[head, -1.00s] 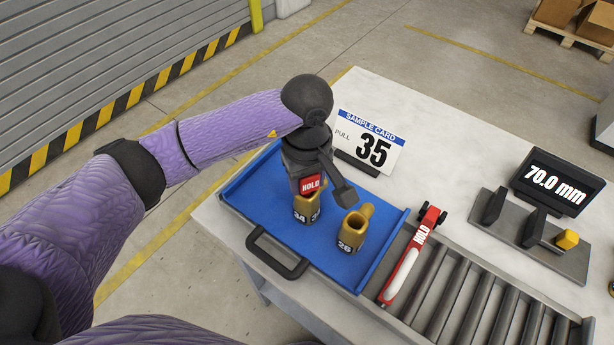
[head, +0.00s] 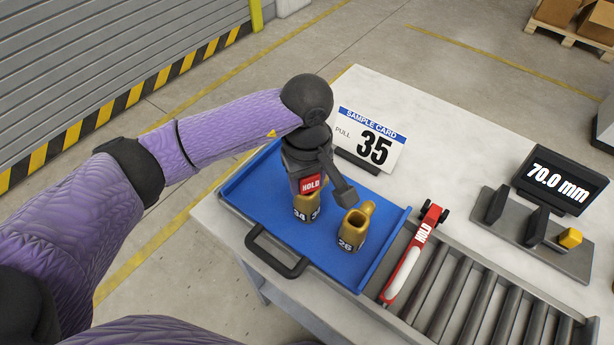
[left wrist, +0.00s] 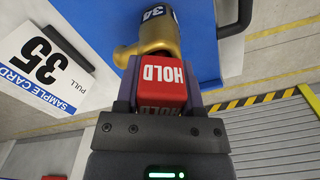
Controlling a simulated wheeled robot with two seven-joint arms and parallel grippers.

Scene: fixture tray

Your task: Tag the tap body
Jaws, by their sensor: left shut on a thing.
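My left gripper (head: 312,184) is shut on a red tag (head: 310,184) marked HOLD. The same tag (left wrist: 162,82) shows between the fingers in the left wrist view. A brass tap body (head: 302,208) marked 34 stands on the blue tray (head: 268,218), right beneath the tag and partly hidden by the gripper. It also shows in the left wrist view (left wrist: 152,38), just beyond the tag; I cannot tell whether they touch. A second brass tap body (head: 355,230), marked 26, stands upright to the right on the tray. My right gripper is out of view.
A sample card (head: 370,140) reading PULL 35 stands behind the tray. A red and white HOLD tool (head: 408,262) lies right of the tray, beside a roller conveyor (head: 470,300). Further right are a display (head: 556,184) reading 70.0 mm and a gauge fixture (head: 530,240).

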